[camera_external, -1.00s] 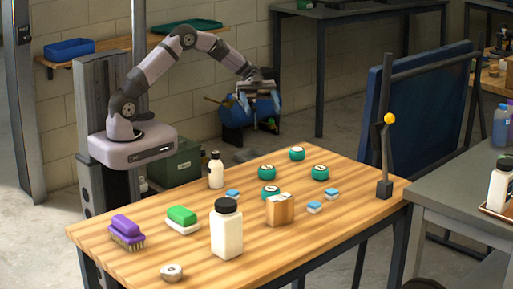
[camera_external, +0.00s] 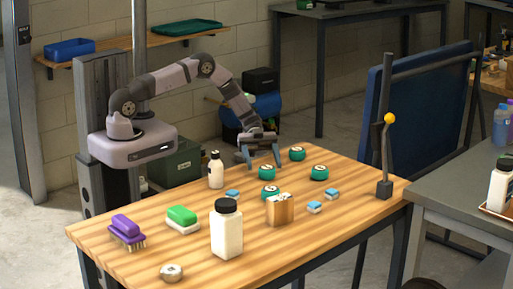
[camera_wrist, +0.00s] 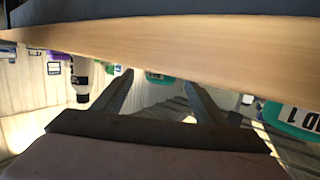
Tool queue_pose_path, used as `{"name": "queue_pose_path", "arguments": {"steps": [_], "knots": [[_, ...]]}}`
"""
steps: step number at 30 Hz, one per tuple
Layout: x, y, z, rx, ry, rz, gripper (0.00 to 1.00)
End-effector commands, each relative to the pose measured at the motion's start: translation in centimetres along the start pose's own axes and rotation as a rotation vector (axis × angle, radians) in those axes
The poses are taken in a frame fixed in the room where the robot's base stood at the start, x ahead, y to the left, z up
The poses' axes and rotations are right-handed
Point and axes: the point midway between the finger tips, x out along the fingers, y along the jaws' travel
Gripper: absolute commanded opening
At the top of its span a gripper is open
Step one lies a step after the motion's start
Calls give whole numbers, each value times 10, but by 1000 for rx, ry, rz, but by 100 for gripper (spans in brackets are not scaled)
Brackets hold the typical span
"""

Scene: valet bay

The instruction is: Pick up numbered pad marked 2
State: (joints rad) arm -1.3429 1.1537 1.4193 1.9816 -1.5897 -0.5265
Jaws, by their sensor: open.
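Several round green pads with white labels stand on the wooden table: a back one (camera_external: 297,153), a right one (camera_external: 319,172), one nearest my gripper (camera_external: 267,172), and a front one (camera_external: 270,191). Their numbers are too small to read there, so I cannot tell which is marked 2. My gripper (camera_external: 263,162) is open and empty, pointing down just behind and above the nearest pad. The wrist view seems upside down. A green pad (camera_wrist: 159,78) shows between my fingertips, its label unreadable. Another green pad (camera_wrist: 297,117) at the right seems to carry a 1.
A small white bottle (camera_external: 216,171) stands left of my gripper. A wooden block (camera_external: 279,210), small blue-and-white blocks (camera_external: 314,207), a large white bottle (camera_external: 227,231), a green-topped sponge (camera_external: 182,218) and a purple brush (camera_external: 126,230) are nearer. A post (camera_external: 385,155) stands at right.

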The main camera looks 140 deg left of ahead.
Motion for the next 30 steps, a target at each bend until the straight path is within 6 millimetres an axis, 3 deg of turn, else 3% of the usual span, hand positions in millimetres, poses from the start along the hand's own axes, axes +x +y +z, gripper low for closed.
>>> {"name": "queue_pose_path", "arguments": {"steps": [8,19,29,30], "knots": [[10,0,-1,-2,1,2,66],[51,-2,-1,-3,1,2,66],[57,-2,0,-1,0,0,66],[57,-2,0,-1,0,0,61]]}}
